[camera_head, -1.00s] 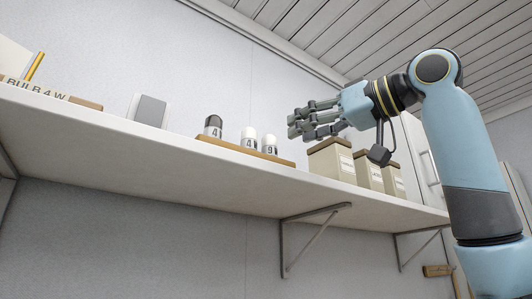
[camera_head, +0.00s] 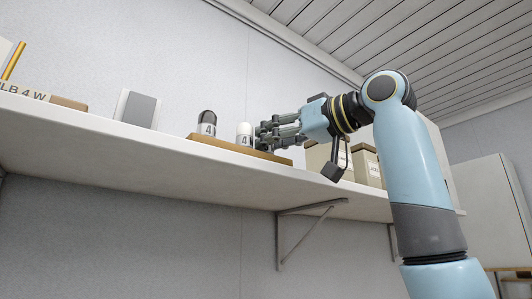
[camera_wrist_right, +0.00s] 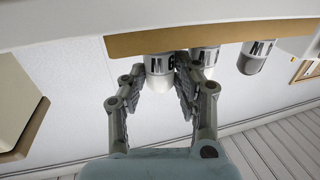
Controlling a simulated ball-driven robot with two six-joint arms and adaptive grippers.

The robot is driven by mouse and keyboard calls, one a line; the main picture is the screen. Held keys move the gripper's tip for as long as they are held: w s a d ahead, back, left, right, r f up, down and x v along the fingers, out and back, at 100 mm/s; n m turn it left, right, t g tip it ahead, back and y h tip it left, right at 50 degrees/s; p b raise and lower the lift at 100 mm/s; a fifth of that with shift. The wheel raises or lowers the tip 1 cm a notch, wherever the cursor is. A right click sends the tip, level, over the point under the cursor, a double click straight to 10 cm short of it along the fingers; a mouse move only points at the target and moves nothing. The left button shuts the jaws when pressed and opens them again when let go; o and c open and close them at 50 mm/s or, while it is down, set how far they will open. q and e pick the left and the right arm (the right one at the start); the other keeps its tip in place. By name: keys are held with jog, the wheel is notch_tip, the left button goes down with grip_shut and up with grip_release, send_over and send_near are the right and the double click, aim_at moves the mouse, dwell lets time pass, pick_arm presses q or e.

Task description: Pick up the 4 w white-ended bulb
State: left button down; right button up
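The white-ended bulb marked 4 (camera_head: 243,135) stands upright on a wooden tray (camera_head: 225,147) on the shelf. In the wrist view it is the middle bulb (camera_wrist_right: 205,62), partly hidden by a finger. A dark-ended bulb marked 4 (camera_head: 207,124) stands left of it, at the right in the wrist view (camera_wrist_right: 255,58). My right gripper (camera_head: 264,137) is at the tray's right part. In the wrist view its open fingers (camera_wrist_right: 160,82) are either side of another white-ended bulb (camera_wrist_right: 158,68), whose label looks like 9 W. That bulb is hidden in the head view. My left gripper is out of view.
Cream canisters with brown lids (camera_head: 366,165) stand right of the tray, partly behind my right arm. A grey-and-white block (camera_head: 140,108) stands to the left on the shelf (camera_head: 100,135). The shelf between block and tray is clear.

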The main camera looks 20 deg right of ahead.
grip_shut()
